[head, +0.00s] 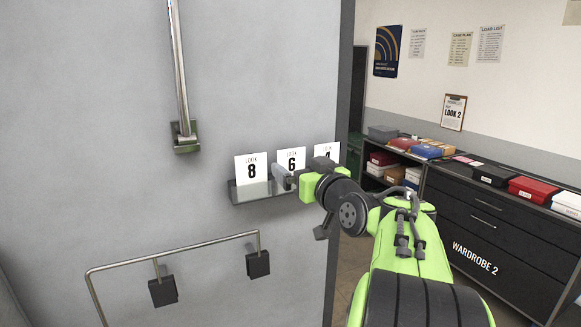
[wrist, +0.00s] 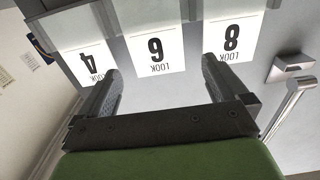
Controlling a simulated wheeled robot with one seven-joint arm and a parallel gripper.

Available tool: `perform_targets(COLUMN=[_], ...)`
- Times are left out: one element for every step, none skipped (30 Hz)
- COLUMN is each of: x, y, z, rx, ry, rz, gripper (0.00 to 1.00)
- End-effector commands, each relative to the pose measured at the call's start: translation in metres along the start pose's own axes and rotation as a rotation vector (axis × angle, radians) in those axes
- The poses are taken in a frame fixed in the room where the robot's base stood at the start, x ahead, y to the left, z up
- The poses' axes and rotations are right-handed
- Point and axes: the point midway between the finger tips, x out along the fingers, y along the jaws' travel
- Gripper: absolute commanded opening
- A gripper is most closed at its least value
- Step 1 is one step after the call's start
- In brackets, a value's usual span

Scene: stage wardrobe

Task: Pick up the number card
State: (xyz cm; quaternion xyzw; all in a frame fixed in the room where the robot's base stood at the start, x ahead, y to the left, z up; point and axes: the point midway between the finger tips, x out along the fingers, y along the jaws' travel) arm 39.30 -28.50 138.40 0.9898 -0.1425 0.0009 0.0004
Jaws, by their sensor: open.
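Three white number cards stand in a row on a small wall shelf (head: 240,195). In the head view the "LOOK 8" card (head: 250,160) is at left, the "LOOK 6" card (head: 291,156) in the middle, and the third card (head: 328,149) at right, partly hidden by my gripper. My gripper (head: 283,178) is in front of the shelf, near the 6 card. In the wrist view my gripper (wrist: 161,68) is open and empty; the inverted 6 card (wrist: 150,45) shows between its fingers. The 4 card (wrist: 84,62) is at left and the 8 card (wrist: 232,38) at right.
A metal rail (head: 180,70) is fixed to the grey wall above left, and a bent rail (head: 175,250) sits below the shelf. A dark cabinet (head: 490,230) with coloured boxes stands at right.

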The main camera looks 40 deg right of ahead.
Motion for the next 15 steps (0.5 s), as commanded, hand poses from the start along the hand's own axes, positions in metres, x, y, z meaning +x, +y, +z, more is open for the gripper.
perform_targets(x=[0.011, 0.017, 0.023, 0.027, 0.030, 0.033, 0.034, 0.034, 0.034, 0.034, 0.033, 0.033, 0.033, 0.033, 0.033], y=[0.002, 0.002, 0.002, 0.002, 0.002, 0.002, 0.002, 0.002, 0.002, 0.002, 0.002, 0.002, 0.002, 0.002, 0.002], z=[-0.003, -0.003, -0.003, -0.002, -0.002, -0.002, -0.002, -0.002, -0.001, -0.001, -0.001, -0.001, -0.001, -0.001, -0.001], rx=[0.002, 0.003, 0.001, 0.001, 0.001, 0.001, 0.000, 0.000, 0.000, 0.000, 0.000, 0.000, 0.000, 0.000, 0.000], ry=[-0.001, -0.001, -0.001, -0.001, -0.001, 0.000, 0.000, 0.000, 0.000, 0.000, 0.000, 0.000, 0.000, 0.000, 0.000], rz=[-0.003, -0.003, -0.003, -0.003, -0.001, -0.001, -0.001, -0.001, 0.000, 0.000, 0.000, 0.000, 0.000, 0.000, 0.000], gripper=[1.00, 1.00, 1.00, 1.00, 1.00, 1.00, 1.00, 1.00, 1.00, 1.00, 1.00, 1.00, 0.95, 0.91, 0.85])
